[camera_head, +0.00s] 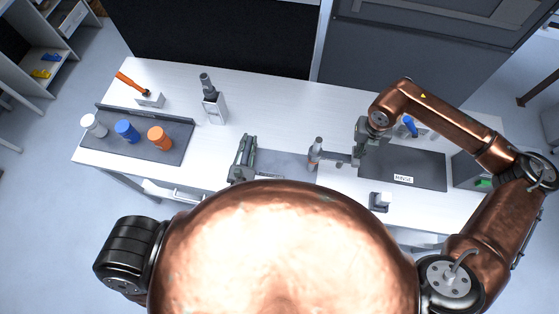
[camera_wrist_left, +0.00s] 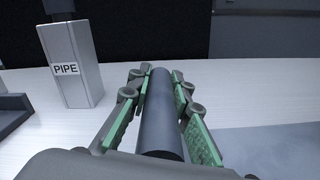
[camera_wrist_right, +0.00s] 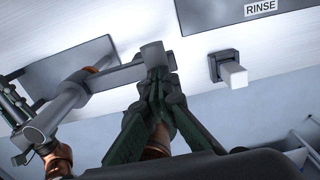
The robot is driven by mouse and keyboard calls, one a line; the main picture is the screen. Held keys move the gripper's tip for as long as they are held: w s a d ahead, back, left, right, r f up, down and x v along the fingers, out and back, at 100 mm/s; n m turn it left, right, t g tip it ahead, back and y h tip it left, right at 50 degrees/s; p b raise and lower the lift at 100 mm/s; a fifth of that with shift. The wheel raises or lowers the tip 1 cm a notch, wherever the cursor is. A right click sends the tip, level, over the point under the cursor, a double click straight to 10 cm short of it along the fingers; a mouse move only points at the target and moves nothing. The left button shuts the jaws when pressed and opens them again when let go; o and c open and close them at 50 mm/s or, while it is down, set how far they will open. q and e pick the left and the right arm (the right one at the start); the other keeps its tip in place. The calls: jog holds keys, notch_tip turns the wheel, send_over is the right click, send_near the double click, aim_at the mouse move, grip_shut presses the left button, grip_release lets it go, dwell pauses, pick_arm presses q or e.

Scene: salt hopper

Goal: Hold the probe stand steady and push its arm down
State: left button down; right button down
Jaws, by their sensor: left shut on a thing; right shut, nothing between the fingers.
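The stand's grey arm (camera_wrist_right: 112,76) runs across the right wrist view and ends in a block (camera_wrist_right: 154,54). The arm also shows in the head view (camera_head: 336,157), beside the upright probe (camera_head: 316,150). My right gripper (camera_head: 361,152) is shut and empty at the arm's free end. Its fingertips (camera_wrist_right: 157,88) overlap the block's edge; contact is unclear.
A dark mat labelled RINSE (camera_head: 425,170) lies right of my right gripper. A small dark holder with a white block (camera_head: 380,201) stands nearer. A PIPE block (camera_head: 214,108) stands behind my left gripper. A tray (camera_head: 172,152) with white, blue and orange bottles is at the left.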

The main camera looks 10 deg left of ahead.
pick_arm(q)
jog(key=shift+s+f, duration=0.25)
jog(key=shift+f, duration=0.4)
pick_arm(e)
jog(key=shift+f, duration=0.75)
jog(key=shift+r, duration=1.85)
pick_arm(q)
jog(key=c, duration=2.2)
grip_release()
jog(key=o, duration=0.4)
jog(key=shift+w+r, duration=0.1)
jog(key=shift+w, duration=0.05)
jog(key=shift+c, duration=0.2)
pick_arm(e)
jog(key=shift+w, duration=0.15)
pick_arm(q)
jog(key=shift+o, duration=0.8)
jog(key=shift+r, duration=0.2)
jog(key=s, duration=1.2)
jog(key=shift+d, duration=0.2)
